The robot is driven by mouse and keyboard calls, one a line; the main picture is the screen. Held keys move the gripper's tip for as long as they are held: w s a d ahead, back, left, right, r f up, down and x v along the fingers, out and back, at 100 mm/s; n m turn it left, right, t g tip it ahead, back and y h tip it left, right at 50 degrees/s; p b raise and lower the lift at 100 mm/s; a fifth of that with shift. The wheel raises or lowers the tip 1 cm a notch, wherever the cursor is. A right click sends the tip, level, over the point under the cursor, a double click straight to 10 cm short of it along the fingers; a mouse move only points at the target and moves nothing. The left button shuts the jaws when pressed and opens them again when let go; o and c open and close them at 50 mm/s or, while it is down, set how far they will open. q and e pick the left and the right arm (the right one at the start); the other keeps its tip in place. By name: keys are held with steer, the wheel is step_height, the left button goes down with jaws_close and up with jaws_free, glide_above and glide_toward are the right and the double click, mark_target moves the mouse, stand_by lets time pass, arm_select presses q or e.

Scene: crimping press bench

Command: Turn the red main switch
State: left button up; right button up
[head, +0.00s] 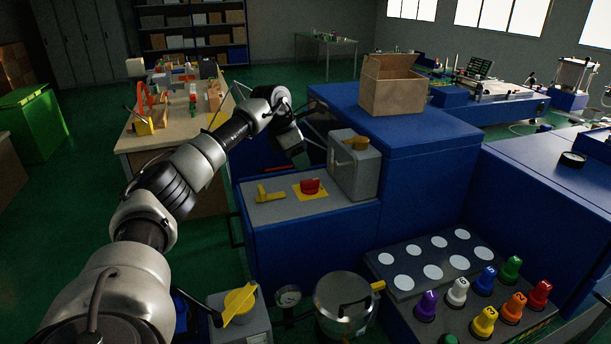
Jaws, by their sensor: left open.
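The red main switch (310,186) is a red knob on a yellow square plate, set on the grey top of a low blue cabinet (310,236). My left gripper (300,160) is at the end of the arm that comes in from the left. It hangs just behind and above the red switch, apart from it as far as I can see. It is open, and its fingertips are dark and hard to make out. My right gripper is not in view.
A yellow handle (268,194) lies left of the switch. A grey box with a yellow knob (354,166) stands close on its right. A cardboard box (392,84) sits on the blue bench behind. Several coloured knobs (486,280) are at the front right.

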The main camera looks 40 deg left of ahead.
arm_select(q)
steer(key=v, duration=0.3)
steer(key=shift+s+a+r, duration=0.1)
steer(key=shift+s+r, duration=0.05)
steer(key=shift+r, duration=0.2)
steer(key=shift+f, duration=0.1)
